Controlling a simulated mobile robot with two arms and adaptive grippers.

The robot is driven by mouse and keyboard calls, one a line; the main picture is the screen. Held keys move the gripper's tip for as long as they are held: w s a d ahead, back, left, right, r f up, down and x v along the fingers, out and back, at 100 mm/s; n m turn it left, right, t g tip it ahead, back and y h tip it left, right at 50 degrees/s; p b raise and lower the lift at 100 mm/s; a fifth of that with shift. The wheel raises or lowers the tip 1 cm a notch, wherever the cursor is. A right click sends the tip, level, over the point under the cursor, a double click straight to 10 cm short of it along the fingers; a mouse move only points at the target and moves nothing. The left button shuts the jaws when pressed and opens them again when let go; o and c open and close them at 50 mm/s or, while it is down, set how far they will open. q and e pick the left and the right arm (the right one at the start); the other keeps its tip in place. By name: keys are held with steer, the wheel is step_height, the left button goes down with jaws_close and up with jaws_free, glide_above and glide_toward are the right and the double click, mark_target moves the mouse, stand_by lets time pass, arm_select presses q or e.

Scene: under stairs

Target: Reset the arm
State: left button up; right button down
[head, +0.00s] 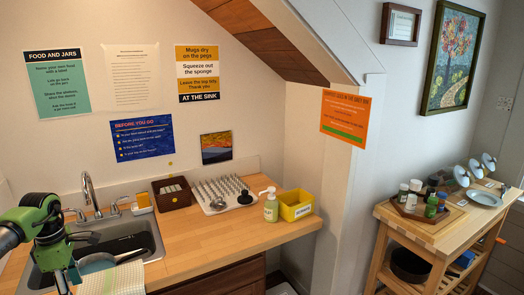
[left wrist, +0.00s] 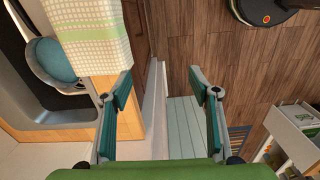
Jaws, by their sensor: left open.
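My left arm (head: 40,228), with green and dark joints, comes in from the left edge in the head view, over the left side of the sink. Its fingers are not clearly seen there. In the left wrist view my left gripper (left wrist: 160,88) is open and empty, its two teal finger pads wide apart. It is above the front edge of the counter, with wooden floor beyond. A checked towel (left wrist: 88,35) hangs beside the left finger; whether they touch cannot be told. My right gripper is not in view.
The sink (head: 140,240) holds a blue-grey dish (head: 97,262), under a tall faucet (head: 90,192). A brown basket (head: 172,200), peg rack, soap bottle (head: 270,206) and yellow box (head: 296,212) line the counter's back. A wooden cart (head: 405,225) stands right.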

arm_select(q)
steer(key=w+d+f+n+t+h+b, duration=0.2)
steer(key=d+f+n+t+h, duration=0.25)
steer(key=d+f+n, duration=0.75)
steer(key=w+d+f+n+t+h+b, duration=0.2)
steer(key=d+f+n+t+h, duration=0.25)
steer(key=d+f, duration=1.25)
steer(key=s+a+f+n+y+b, duration=0.1)
steer(key=s+a+f+n+y, duration=0.15)
steer(key=s+f+n, duration=0.75)
steer(key=s+a+f+n+y+b, duration=0.15)
steer(key=s+f+n+y, duration=0.25)
steer(key=s+f+n, duration=0.7)
steer(key=s+f+n+g, duration=0.2)
steer(key=s+f+n, duration=0.1)
steer(key=s, duration=0.8)
steer(key=s+d+f+n+g+y, duration=0.1)
steer(key=s+f+n+g, duration=0.2)
steer(key=s+f, duration=0.3)
steer(key=s+f+n+g+y+b, duration=0.1)
steer(key=s+f+n+g, duration=0.2)
steer(key=s, duration=1.3)
step_height(320, 180, down, 2)
steer(key=shift+s+d+f, duration=0.25)
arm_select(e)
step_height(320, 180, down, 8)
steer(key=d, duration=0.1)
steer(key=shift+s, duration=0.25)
